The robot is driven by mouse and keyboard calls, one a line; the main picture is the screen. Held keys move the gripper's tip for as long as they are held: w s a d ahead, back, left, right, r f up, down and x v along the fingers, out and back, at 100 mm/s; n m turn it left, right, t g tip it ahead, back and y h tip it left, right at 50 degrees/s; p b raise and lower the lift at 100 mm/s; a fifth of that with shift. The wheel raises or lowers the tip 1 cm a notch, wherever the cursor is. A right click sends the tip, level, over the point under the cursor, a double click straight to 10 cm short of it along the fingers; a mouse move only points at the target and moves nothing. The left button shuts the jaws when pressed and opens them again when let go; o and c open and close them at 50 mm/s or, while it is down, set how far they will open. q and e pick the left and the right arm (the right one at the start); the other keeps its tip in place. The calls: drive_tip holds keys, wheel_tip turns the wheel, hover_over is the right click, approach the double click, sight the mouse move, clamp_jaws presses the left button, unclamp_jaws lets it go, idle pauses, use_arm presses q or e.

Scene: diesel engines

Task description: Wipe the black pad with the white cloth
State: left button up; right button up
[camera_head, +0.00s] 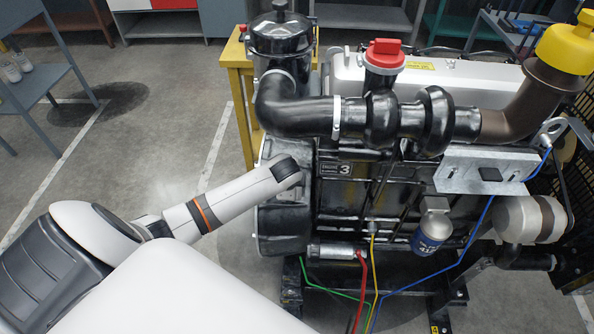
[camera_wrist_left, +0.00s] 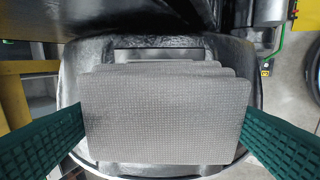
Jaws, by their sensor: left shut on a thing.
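The white cloth (camera_wrist_left: 165,112), looking grey and folded in several layers with a fine weave, fills the middle of the left wrist view. My left gripper (camera_wrist_left: 164,120) is shut on it, with a green finger at each side edge. Behind the cloth is a black, glossy, rounded surface (camera_wrist_left: 90,58) that may be the black pad; the cloth covers much of it. I cannot tell whether they touch. In the head view my left arm reaches the black housing (camera_head: 284,222) at the engine's left end; its gripper and the cloth are hidden there. My right gripper is not in view.
The engine (camera_head: 355,185) fills the right half, with a thick black pipe (camera_head: 300,115) above my arm's end. Red, green, yellow and blue lines hang below. A yellow stand (camera_head: 240,62) is behind. The floor (camera_head: 150,150) at left is clear beside a grey shelf (camera_head: 40,82).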

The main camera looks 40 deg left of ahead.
use_arm(q)
drive_tip(key=shift+s+a+p, duration=0.3)
drive_tip(key=shift+a+p, duration=0.05)
drive_tip(key=shift+a, duration=0.2)
drive_tip(key=shift+s+a+p, duration=0.3)
drive_tip(key=shift+a, duration=0.2)
drive_tip(key=shift+s+a+f+p, duration=0.1)
drive_tip(key=shift+s+a+p, duration=0.4)
drive_tip(key=shift+a, duration=0.35)
drive_tip(key=shift+d, duration=0.1)
drive_tip(key=shift+w+d+p, duration=0.3)
drive_tip(key=shift+w+d, duration=0.05)
drive_tip(key=shift+d, duration=0.2)
drive_tip(key=shift+w+d+p, duration=0.25)
drive_tip(key=shift+w+d, duration=0.1)
drive_tip(key=shift+d, duration=0.2)
drive_tip(key=shift+w+d+p, duration=0.1)
drive_tip(key=shift+w+d, duration=0.35)
drive_tip(key=shift+d, duration=0.25)
drive_tip(key=shift+w+d+p, duration=0.1)
drive_tip(key=shift+w+d, duration=0.35)
drive_tip(key=shift+d, duration=0.3)
drive_tip(key=shift+w+d+p, duration=0.1)
drive_tip(key=shift+w+d, duration=0.35)
drive_tip(key=shift+d, duration=0.25)
drive_tip(key=p+v, duration=0.6)
drive_tip(key=p, duration=0.1)
drive_tip(key=shift+s, duration=0.1)
